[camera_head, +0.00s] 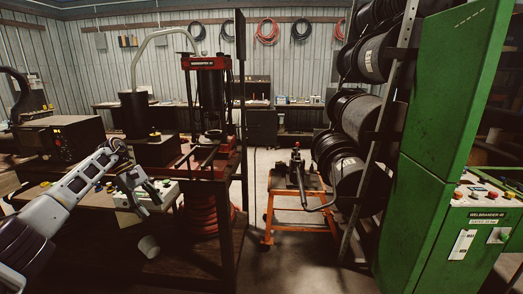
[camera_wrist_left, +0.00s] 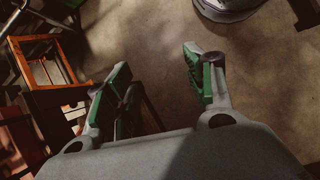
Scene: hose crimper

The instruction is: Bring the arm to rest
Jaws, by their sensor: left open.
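My left arm (camera_head: 75,185) comes in from the left in the head view and reaches over the front of the workbench. My left gripper (camera_head: 146,197) is beside a light control box with buttons (camera_head: 165,193), in front of the red and black press (camera_head: 206,63). I cannot tell in this view whether they touch. The gripper is open and empty. My right gripper does not show.
An orange stand (camera_head: 296,203) with a tool on it stands on the floor right of the press. A rack of black hose reels (camera_head: 358,110) and a green cabinet (camera_head: 428,200) fill the right side. Floor is clear at front centre.

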